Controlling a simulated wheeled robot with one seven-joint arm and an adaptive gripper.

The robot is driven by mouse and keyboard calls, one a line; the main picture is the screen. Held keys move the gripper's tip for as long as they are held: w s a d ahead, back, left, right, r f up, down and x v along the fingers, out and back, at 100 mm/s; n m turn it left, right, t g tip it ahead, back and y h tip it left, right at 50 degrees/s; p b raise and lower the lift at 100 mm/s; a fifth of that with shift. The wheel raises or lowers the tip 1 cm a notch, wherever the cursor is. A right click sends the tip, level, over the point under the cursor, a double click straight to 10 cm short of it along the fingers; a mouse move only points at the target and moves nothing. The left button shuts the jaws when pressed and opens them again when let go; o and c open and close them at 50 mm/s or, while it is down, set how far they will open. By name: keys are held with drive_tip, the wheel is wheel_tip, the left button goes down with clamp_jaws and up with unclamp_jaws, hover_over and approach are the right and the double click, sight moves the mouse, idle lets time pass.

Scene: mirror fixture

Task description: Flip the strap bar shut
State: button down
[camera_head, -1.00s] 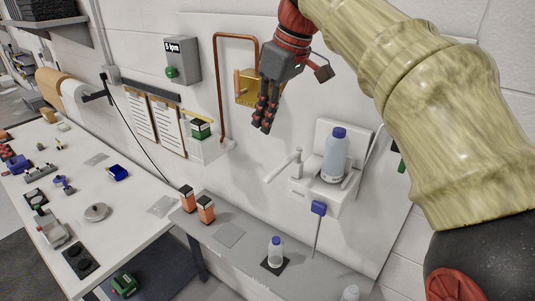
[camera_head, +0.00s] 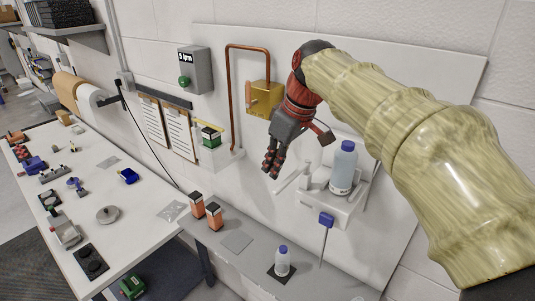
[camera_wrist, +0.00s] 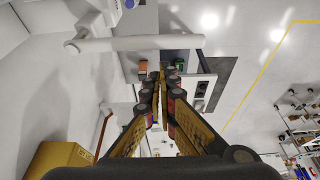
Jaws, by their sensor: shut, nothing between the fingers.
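The strap bar seems to be the white bar (camera_head: 288,182) sticking out to the left of a white wall bracket (camera_head: 318,208). In the wrist view a white bar (camera_wrist: 130,43) crosses above the fingertips. A clear bottle with a blue cap (camera_head: 343,168) stands upright on the bracket. A blue tab (camera_head: 326,219) with a thin grey strip hangs at the bracket's front. My gripper (camera_head: 270,171) is shut and empty, pointing down just left of and above the bar's free end. I cannot tell whether it touches. The wrist view shows its fingertips (camera_wrist: 160,76) together.
A copper pipe (camera_head: 231,100) and a brass box (camera_head: 263,97) are on the wall panel behind my gripper. Below, a grey shelf (camera_head: 210,241) holds orange-and-black boxes (camera_head: 214,215) and a small bottle (camera_head: 282,262). A white table (camera_head: 135,235) with several parts is at left.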

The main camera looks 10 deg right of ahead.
drive_tip(key=shift+s+d, duration=0.4)
drive_tip(key=shift+s, duration=0.1)
drive_tip(key=shift+s, duration=0.1)
